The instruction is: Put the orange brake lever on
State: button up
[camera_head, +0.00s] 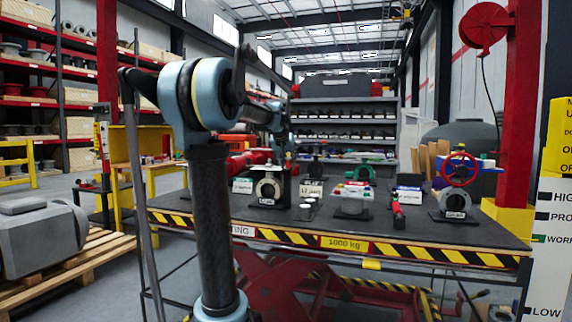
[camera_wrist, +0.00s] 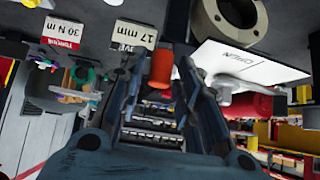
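In the wrist view, which looks upside down, an orange cylindrical piece (camera_wrist: 162,66) shows between the two fingers of my gripper (camera_wrist: 158,72). I cannot tell whether it is the brake lever's grip, as the rest of it is hidden. The fingers stand apart, with a gap on both sides of the piece. In the head view my arm reaches over the bench, and its end is partly hidden behind my own arm joint. A grey ring-shaped valve body (camera_head: 268,188) stands on the bench; a ring-shaped body (camera_wrist: 232,18) also shows in the wrist view.
The dark bench (camera_head: 420,232) has a striped front edge. A red handwheel valve (camera_head: 459,170) stands at its right, a red-handled item (camera_head: 398,214) nearer the middle. The wrist view shows a 17 mm card (camera_wrist: 134,34), a torque card (camera_wrist: 62,31) and a red cylinder (camera_wrist: 252,106) close by.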

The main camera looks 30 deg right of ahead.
grip_shut()
jog(key=shift+a, duration=0.1)
jog(key=shift+w+a+m+g+h, duration=0.3)
jog(key=shift+m+g+h, duration=0.15)
jog(key=shift+m, duration=0.35)
jog(key=shift+w+a+m+g+h, duration=0.15)
jog(key=shift+m+g+h, duration=0.1)
jog(key=shift+m+g, duration=0.25)
jog(key=shift+w+a+m+g+h, duration=0.15)
jog(key=shift+m+g+h, duration=0.1)
jog(key=shift+m, duration=0.35)
jog(key=shift+o, duration=2.2)
grip_release()
